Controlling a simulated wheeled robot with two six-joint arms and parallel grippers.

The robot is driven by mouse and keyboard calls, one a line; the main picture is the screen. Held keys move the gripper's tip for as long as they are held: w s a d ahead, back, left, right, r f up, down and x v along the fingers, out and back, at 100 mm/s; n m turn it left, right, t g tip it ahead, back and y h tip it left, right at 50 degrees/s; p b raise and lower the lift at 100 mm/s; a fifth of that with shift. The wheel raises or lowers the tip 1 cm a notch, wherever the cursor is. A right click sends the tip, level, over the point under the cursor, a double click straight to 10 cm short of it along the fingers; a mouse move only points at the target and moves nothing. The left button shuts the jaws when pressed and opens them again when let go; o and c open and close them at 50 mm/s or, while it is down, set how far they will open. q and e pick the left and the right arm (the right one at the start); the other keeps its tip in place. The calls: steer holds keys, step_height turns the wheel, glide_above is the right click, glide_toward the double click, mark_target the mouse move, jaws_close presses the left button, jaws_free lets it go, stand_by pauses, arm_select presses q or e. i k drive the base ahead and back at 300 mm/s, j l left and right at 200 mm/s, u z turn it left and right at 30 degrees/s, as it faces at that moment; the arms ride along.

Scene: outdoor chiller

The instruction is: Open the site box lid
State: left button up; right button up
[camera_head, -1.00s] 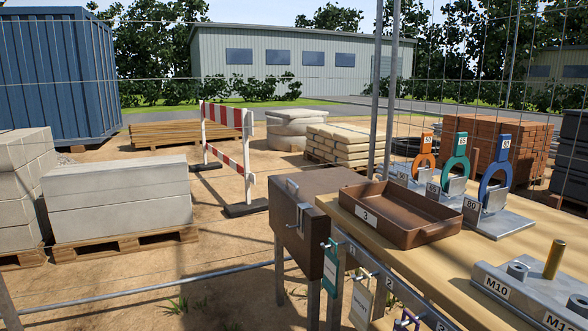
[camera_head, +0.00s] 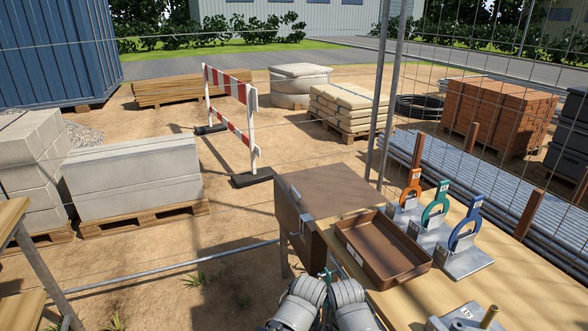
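The site box (camera_head: 335,190) is a brown box on legs at the left end of the workbench. Its flat lid is down and shut. A metal handle or latch (camera_head: 302,226) shows on its front-left face. Grey rounded parts of my two arms show side by side at the bottom middle, below and in front of the box, apart from the lid. The fingers of both grippers do not show.
A brown tray (camera_head: 383,252) stands on the wooden bench (camera_head: 515,275) beside the box. A fence post (camera_head: 379,110) rises behind the box.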

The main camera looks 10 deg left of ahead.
mark_target(316, 194)
steer(key=i+j, duration=1.2)
steer(key=j, duration=0.2)
steer(key=i+j, duration=0.55)
steer(key=j, duration=0.15)
steer(key=i+j+z, duration=0.15)
steer(key=z, duration=1.2)
